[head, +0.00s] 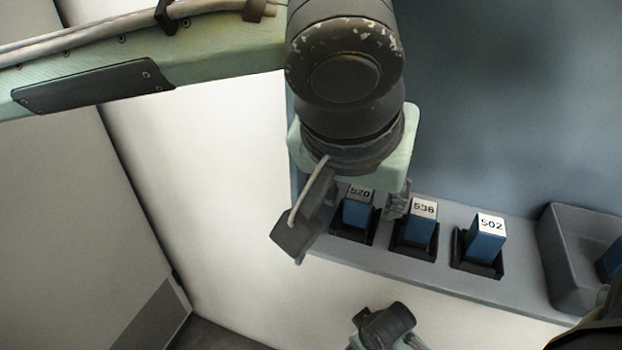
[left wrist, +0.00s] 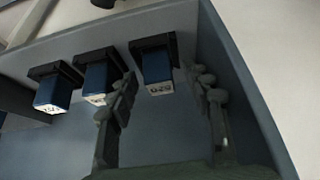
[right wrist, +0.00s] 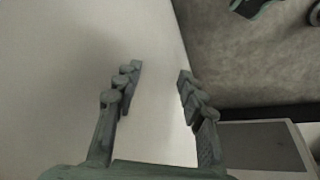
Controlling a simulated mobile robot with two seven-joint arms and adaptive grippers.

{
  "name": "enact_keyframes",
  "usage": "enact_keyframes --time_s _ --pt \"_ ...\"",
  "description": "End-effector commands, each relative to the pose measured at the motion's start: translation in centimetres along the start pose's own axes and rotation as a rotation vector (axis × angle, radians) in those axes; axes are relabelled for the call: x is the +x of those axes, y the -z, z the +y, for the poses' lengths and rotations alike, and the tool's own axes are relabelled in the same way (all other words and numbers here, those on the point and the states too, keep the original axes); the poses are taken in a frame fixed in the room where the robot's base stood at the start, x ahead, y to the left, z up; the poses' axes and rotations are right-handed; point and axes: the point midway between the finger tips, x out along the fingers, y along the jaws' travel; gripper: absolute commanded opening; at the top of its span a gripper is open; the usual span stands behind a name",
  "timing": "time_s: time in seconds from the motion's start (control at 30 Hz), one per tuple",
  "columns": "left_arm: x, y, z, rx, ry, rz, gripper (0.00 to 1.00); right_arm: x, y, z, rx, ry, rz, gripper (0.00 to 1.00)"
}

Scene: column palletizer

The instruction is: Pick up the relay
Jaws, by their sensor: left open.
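Three blue relays with white number labels stand in black sockets on a grey ledge (head: 390,263): 520 (head: 357,212), 536 (head: 422,232) and 502 (head: 487,238). They also show in the left wrist view: 520 (left wrist: 158,68), 536 (left wrist: 98,78) and 502 (left wrist: 55,92). My left gripper (left wrist: 163,80) is open, with relay 520 showing between its fingers in that view. I cannot tell whether the fingers touch it. In the head view my left wrist partly covers the area by relay 520. My right gripper (right wrist: 158,72) is open and empty, away from the relays.
A grey bin (head: 575,225) sits at the right end of the ledge, with a blue item (head: 611,262) partly visible in it. A blue-grey panel (head: 510,100) rises behind the ledge. Relay 536 stands close beside relay 520. A pale wall or floor surface lies left of the ledge.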

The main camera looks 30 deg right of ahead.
Motion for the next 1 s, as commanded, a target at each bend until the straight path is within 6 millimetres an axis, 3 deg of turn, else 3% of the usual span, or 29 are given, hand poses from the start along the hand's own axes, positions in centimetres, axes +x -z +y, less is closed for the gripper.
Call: enact_keyframes --time_s 0.33,0.73,1.0 --pt "0.31 0.04 0.03 0.001 -0.001 0.000 0.49 -0.75 0.14 0.16 0.000 -0.004 0.002 0.40" --pt "0.31 0.01 0.03 0.001 -0.001 0.000 0.00 -0.73 0.14 0.17 0.000 -0.005 0.003 0.40" --pt "0.28 0.05 0.01 0.000 -0.001 0.000 0.00 -0.77 0.17 0.18 0.000 -0.004 0.003 0.40"
